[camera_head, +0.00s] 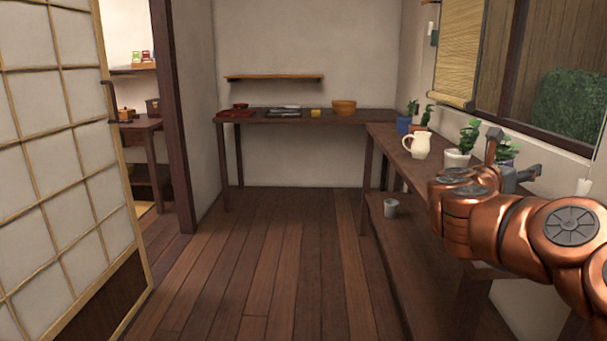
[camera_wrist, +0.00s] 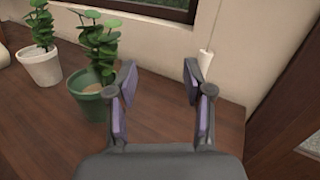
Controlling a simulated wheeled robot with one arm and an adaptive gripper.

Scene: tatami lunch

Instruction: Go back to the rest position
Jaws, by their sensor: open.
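My gripper (camera_wrist: 158,88) is open and empty in the wrist view, with its two fingers spread above the brown side table (camera_wrist: 165,128). A plant in a green pot (camera_wrist: 92,100) stands just left of the left finger.
A white-potted plant (camera_head: 456,158) and a cream jug (camera_head: 418,145) stand on the side table near my arm. A grey cup (camera_head: 390,207) sits on its lower shelf. A back table (camera_head: 290,117) holds a wooden bowl (camera_head: 344,107). The middle floor is clear.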

